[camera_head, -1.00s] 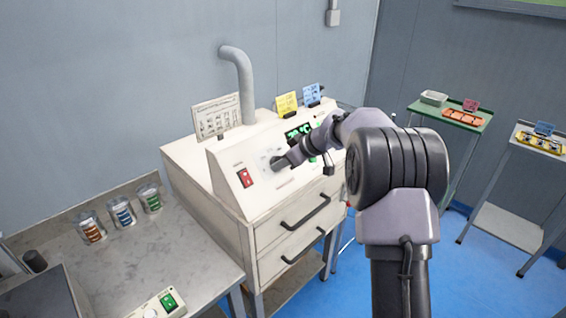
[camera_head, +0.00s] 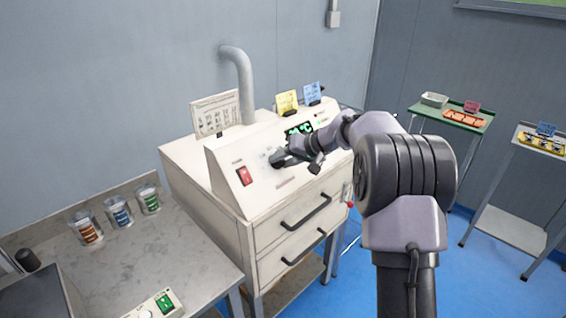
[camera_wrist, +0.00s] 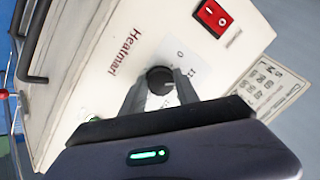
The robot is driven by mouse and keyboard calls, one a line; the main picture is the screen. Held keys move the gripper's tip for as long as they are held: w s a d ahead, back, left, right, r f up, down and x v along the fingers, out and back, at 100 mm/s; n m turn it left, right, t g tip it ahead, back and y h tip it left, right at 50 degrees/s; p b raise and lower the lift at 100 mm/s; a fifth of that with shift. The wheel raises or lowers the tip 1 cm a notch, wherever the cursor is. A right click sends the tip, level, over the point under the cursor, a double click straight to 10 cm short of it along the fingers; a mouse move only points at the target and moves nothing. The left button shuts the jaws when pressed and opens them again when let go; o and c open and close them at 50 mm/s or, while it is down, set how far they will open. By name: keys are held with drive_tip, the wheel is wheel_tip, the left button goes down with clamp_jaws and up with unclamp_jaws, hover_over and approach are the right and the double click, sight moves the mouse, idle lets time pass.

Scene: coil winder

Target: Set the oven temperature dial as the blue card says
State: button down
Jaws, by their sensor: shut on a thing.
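The oven (camera_head: 205,180) is a cream cabinet with a sloped front panel and drawers. Its black temperature dial (camera_wrist: 159,79) sits on a white scale plate in the wrist view. My gripper (camera_wrist: 160,88) is shut on the dial, one finger at each side; in the head view my gripper (camera_head: 277,160) is at the panel. Part of the scale is hidden by the fingers. A green lit display (camera_head: 299,129) sits above, partly covered by my arm and not clearly legible. The blue card (camera_head: 312,92) stands on the oven top; its writing is too small to read.
A yellow card (camera_head: 286,102) stands beside the blue one. A red switch (camera_head: 244,176) is left of the dial, also seen in the wrist view (camera_wrist: 214,17). A white chart (camera_head: 215,115) and a grey pipe (camera_head: 240,80) stand behind. Jars (camera_head: 120,213) sit on the left bench.

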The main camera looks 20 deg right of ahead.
drive_tip(key=m, duration=0.3)
drive_tip(key=shift+f+m, duration=0.1)
drive_tip(key=shift+m, duration=0.2)
drive_tip(key=m, duration=0.3)
drive_tip(key=shift+a+m+t+b, duration=0.1)
drive_tip(key=shift+m+t+b, duration=0.2)
drive_tip(key=shift+m+t, duration=0.1)
drive_tip(key=m, duration=0.3)
drive_tip(key=shift+m+y, duration=0.3)
drive_tip(key=m, duration=0.2)
drive_tip(key=m+t+p, duration=0.1)
drive_tip(key=m, duration=0.1)
drive_tip(key=shift+a+r+m, duration=0.1)
drive_tip(key=shift+r+m, duration=0.1)
drive_tip(key=shift+m, duration=0.2)
drive_tip(key=m+p, duration=0.1)
drive_tip(key=m, duration=0.2)
drive_tip(key=m+h+p, duration=0.1)
drive_tip(key=m, duration=0.2)
drive_tip(key=shift+r+m+t+p, duration=0.15)
drive_tip(key=shift+m+t+p, duration=0.15)
drive_tip(key=shift+p, duration=0.1)
drive_tip(key=shift+m+p, duration=1.05)
drive_tip(key=shift+m, duration=0.95)
